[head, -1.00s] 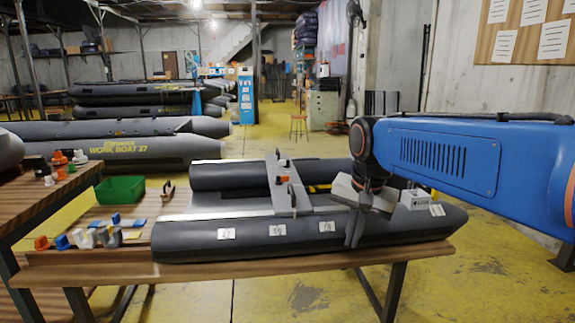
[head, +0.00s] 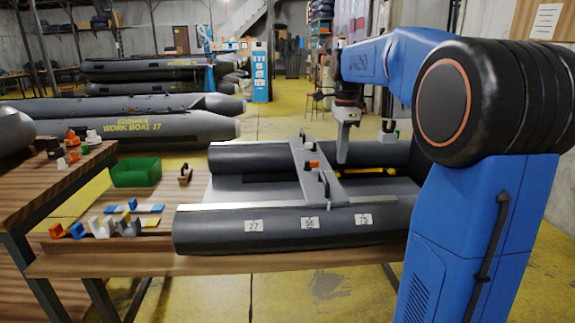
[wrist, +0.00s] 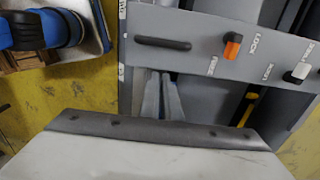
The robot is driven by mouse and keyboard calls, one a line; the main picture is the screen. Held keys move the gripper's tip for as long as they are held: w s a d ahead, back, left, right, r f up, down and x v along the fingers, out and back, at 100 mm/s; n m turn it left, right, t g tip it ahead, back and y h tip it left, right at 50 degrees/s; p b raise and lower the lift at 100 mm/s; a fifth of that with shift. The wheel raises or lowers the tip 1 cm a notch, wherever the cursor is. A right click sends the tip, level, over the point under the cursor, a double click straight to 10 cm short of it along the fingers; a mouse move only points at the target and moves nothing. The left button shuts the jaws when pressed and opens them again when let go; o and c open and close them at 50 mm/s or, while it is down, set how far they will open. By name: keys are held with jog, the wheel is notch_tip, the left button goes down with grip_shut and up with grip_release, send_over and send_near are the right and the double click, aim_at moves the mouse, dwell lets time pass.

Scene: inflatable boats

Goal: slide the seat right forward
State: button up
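The seat (head: 318,178) is a grey plank lying across the boat (head: 290,228) from tube to tube. It carries black handles and an orange-tipped lever (head: 313,164). In the wrist view the seat (wrist: 195,58) fills the upper part, with a black handle (wrist: 162,43), the orange lever (wrist: 232,44) beside small lettering, and a white-tipped lever (wrist: 298,73). My gripper (head: 343,158) points down just right of the seat, above the boat's inside. In the wrist view its fingers (wrist: 161,97) lie close together with nothing seen between them. Whether they touch the seat cannot be told.
The boat rests on a wooden bench (head: 120,264). Left of it are a green bin (head: 136,174), a wooden-handled tool (head: 185,175) and several coloured fittings (head: 110,226). A yellow item (head: 365,171) lies inside the boat. Larger boats (head: 165,128) stand behind.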

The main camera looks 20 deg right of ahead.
aim_at(322, 178)
jog(key=shift+f, duration=4.35)
jog(key=shift+s+a+f, duration=0.1)
jog(key=shift+f, duration=0.1)
jog(key=shift+w+a+f, duration=0.1)
jog(key=shift+w+a, duration=0.15)
jog(key=shift+a, duration=0.65)
jog(key=shift+w+a, duration=0.2)
jog(key=shift+a, duration=0.65)
jog(key=shift+w+a+f, duration=0.1)
jog(key=shift+w+a, duration=0.15)
jog(key=shift+a, duration=0.65)
jog(key=shift+w+a, duration=1.2)
jog(key=shift+a, duration=2.95)
jog(key=shift+w+a, duration=1.2)
jog(key=shift+a, duration=3)
jog(key=shift+w+a, duration=1.2)
jog(key=shift+a, duration=2.95)
jog(key=shift+s+d, duration=0.25)
jog(key=shift+d, duration=0.7)
notch_tip(322, 178, up, 10)
jog(key=shift+f, duration=0.25)
